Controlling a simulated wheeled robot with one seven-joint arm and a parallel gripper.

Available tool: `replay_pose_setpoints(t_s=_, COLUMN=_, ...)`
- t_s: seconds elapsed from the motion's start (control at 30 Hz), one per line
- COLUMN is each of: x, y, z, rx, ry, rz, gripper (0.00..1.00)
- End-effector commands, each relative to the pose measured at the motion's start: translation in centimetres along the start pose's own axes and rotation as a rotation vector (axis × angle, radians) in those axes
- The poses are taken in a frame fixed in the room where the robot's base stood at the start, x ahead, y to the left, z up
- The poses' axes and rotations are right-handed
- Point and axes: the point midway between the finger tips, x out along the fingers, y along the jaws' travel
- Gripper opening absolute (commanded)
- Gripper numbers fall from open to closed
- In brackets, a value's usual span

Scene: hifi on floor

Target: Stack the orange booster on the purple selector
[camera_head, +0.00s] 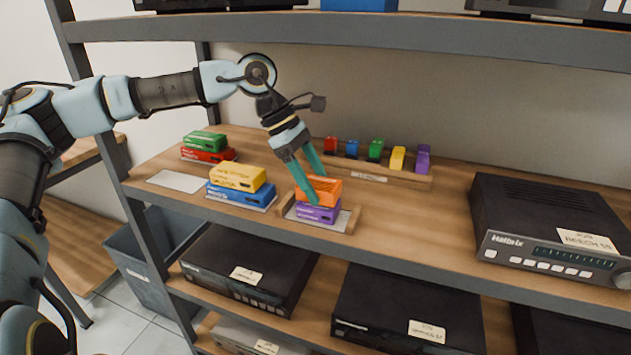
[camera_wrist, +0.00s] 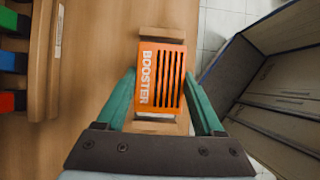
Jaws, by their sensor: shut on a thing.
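The orange booster (camera_head: 321,190) sits on top of the purple selector (camera_head: 317,213) in the head view, on the wooden shelf. The selector stands in a small wooden holder (camera_head: 347,221). My gripper (camera_head: 316,190) comes down from above with its green fingers on both sides of the booster, shut on it. In the wrist view the booster (camera_wrist: 162,75) lies between the two fingers (camera_wrist: 164,105), its label readable and its slotted top toward the camera. The selector is hidden beneath it there. I cannot tell whether the booster rests fully on the selector.
A yellow box (camera_head: 238,177) on a blue box (camera_head: 241,197) stands just left. A green box (camera_head: 204,141) on a red one (camera_head: 208,155) is farther left. A wooden rack (camera_head: 400,178) with several small coloured pieces is behind. A black device (camera_head: 545,230) stands right.

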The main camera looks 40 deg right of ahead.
Motion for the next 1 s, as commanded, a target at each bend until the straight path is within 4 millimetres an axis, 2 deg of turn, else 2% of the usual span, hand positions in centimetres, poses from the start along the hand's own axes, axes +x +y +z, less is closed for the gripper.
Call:
replay_pose_setpoints(t_s=0.73, x=0.56, y=0.02, z=-0.36, rx=-0.001, ry=0.0, rz=0.001, gripper=0.07)
replay_pose_setpoints(t_s=0.77, x=0.56, y=0.02, z=-0.36, rx=-0.001, ry=0.0, rz=0.001, gripper=0.73)
replay_pose_setpoints(t_s=1.0, x=0.57, y=0.02, z=-0.37, rx=-0.001, ry=0.0, rz=0.001, gripper=1.0)
